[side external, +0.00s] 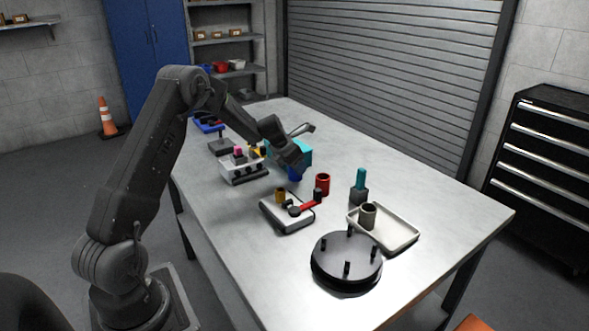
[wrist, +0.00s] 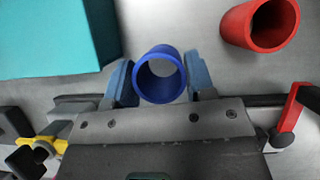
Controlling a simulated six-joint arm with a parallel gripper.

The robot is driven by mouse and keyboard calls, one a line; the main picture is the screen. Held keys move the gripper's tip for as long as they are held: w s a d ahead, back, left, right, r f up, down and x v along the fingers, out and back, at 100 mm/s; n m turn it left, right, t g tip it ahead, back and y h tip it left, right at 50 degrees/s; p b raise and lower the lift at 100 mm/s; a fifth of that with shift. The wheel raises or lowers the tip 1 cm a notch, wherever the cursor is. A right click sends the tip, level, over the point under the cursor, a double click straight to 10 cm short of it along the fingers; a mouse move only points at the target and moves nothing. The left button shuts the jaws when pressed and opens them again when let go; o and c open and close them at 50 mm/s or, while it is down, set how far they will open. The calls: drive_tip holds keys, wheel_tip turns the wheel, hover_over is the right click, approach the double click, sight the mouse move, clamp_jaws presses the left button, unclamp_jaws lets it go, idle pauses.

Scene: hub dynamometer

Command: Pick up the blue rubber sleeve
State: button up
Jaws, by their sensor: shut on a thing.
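The blue rubber sleeve (wrist: 160,75) is a hollow blue cylinder, seen end-on in the wrist view between the two blue-grey fingers. My gripper (wrist: 159,82) is shut on it, with one finger against each side. In the side view my gripper (side external: 296,168) is over the middle of the table, and the blue sleeve (side external: 294,175) shows just below it in front of a teal block. Whether the sleeve touches the table is hard to tell.
A red sleeve (wrist: 260,24) stands to the right; a teal block (wrist: 50,35) is close on the left. A device with a red lever (side external: 290,212), a tray (side external: 400,239), a teal-handled tool (side external: 360,185) and a black pegged disc (side external: 346,262) stand nearer the front.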

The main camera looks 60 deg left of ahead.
wheel_tip(320, 180, up, 6)
drive_tip(key=shift+r, duration=0.2)
idle(0.8)
